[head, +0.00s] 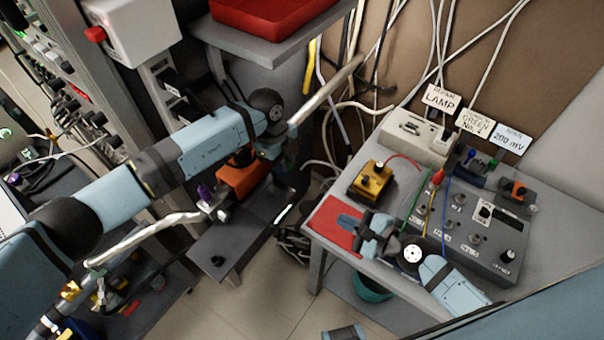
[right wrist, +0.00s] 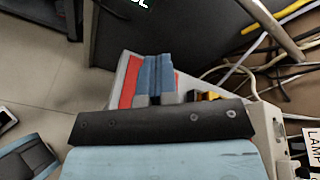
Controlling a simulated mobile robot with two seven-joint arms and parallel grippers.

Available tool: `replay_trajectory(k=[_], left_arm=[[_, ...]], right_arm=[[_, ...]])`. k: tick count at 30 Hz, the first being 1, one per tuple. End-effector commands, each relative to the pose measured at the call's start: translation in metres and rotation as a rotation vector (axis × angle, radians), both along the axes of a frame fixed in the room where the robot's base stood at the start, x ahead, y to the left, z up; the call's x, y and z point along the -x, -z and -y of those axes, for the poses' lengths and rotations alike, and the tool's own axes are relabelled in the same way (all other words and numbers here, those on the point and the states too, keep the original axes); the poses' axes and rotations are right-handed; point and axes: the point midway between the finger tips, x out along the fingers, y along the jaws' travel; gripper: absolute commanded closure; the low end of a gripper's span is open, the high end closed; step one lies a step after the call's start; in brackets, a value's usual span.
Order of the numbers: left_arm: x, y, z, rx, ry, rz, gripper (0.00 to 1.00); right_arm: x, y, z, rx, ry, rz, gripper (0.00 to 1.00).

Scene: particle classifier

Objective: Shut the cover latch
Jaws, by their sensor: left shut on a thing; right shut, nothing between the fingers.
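A device with an orange body (head: 240,182) sits on a dark shelf between two metal pipes. My left arm reaches over it from the left. My left gripper (head: 272,145) is shut on a small part at the device's right end, by the upper pipe. Its fingertips and that part are mostly hidden by my wrist, and I cannot make out the latch clearly. My right gripper (head: 350,223) is shut and empty over a red mat (head: 330,228) on the right table. Its blue fingers also show together in the right wrist view (right wrist: 156,75).
The upper metal pipe (head: 328,90) slants up right from the device; the lower pipe (head: 145,235) runs left. A grey control panel (head: 490,240) with knobs and wires, and a yellow box (head: 372,183), stand on the right table. Cables hang behind. A red tray (head: 270,15) is above.

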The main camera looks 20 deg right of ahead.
Motion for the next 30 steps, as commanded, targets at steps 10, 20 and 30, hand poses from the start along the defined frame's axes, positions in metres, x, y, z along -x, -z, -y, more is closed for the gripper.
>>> replay_trajectory(k=[10, 20, 30], left_arm=[[0.000, 0.000, 0.000, -0.001, -0.001, 0.001, 1.00], [0.000, 0.000, 0.000, 0.000, -0.001, 0.000, 1.00], [0.000, 0.000, 0.000, -0.001, -0.001, 0.001, 1.00]], right_arm=[[-0.019, -0.030, 0.011, -0.592, 0.109, -0.308, 1.00], [-0.054, -0.027, -0.015, -0.632, 0.114, -0.326, 1.00], [-0.106, -0.025, -0.056, -0.630, 0.113, -0.324, 1.00]])
